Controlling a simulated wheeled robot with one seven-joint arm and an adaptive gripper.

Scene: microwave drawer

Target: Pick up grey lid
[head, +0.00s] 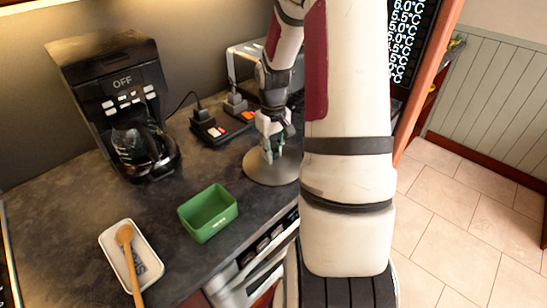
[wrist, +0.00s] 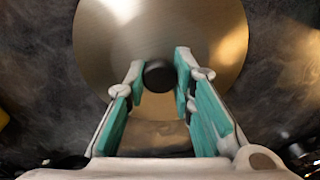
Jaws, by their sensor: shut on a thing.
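The grey lid (head: 262,172) is a round metal disc on the dark counter, near its front edge in the head view. In the wrist view the lid (wrist: 110,60) fills the upper middle, with a round black knob (wrist: 159,75) at its centre. My gripper (head: 268,152) reaches down over the lid from above. In the wrist view the teal-padded fingers of my gripper (wrist: 160,80) stand on either side of the knob and are shut on it. My arm hides the lid's right edge in the head view. Whether the lid touches the counter is hard to tell.
A green box (head: 208,213) stands left of the lid. A white tray (head: 112,243) with a wooden spoon (head: 127,250) lies further left. A coffee maker (head: 115,95) stands at the back left. Small dark devices (head: 208,128) and a toaster (head: 240,62) sit behind the lid.

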